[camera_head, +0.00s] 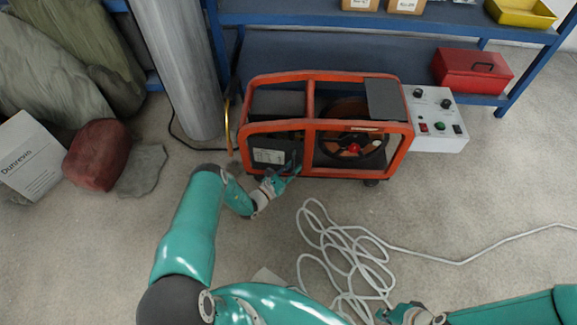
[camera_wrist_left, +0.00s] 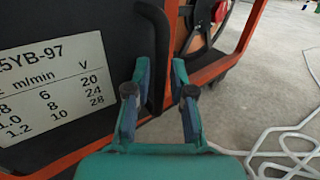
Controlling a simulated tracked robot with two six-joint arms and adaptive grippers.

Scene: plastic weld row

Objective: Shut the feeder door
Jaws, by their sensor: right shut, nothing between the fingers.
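The wire feeder (camera_head: 312,125) is an orange tube frame on the floor with a spool inside. A dark panel with a white data plate (camera_head: 268,156), which looks like the feeder door, fills its front left part. In the left wrist view the door (camera_wrist_left: 110,20) has a black upright handle (camera_wrist_left: 156,55) along its right edge. I cannot tell how far it stands ajar. My left gripper (camera_head: 285,172) is open at the handle; its fingers (camera_wrist_left: 158,75) lie either side of the handle's line, contact unclear. My right gripper (camera_head: 388,314) is shut and empty, low in the picture, away from the feeder.
A white control box (camera_head: 433,140) stands against the feeder's right side. A loose white cable (camera_head: 345,255) lies coiled on the floor in front. A grey cylinder (camera_head: 180,65) stands at left. A blue shelf (camera_head: 350,18) with a red toolbox (camera_head: 472,70) is behind.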

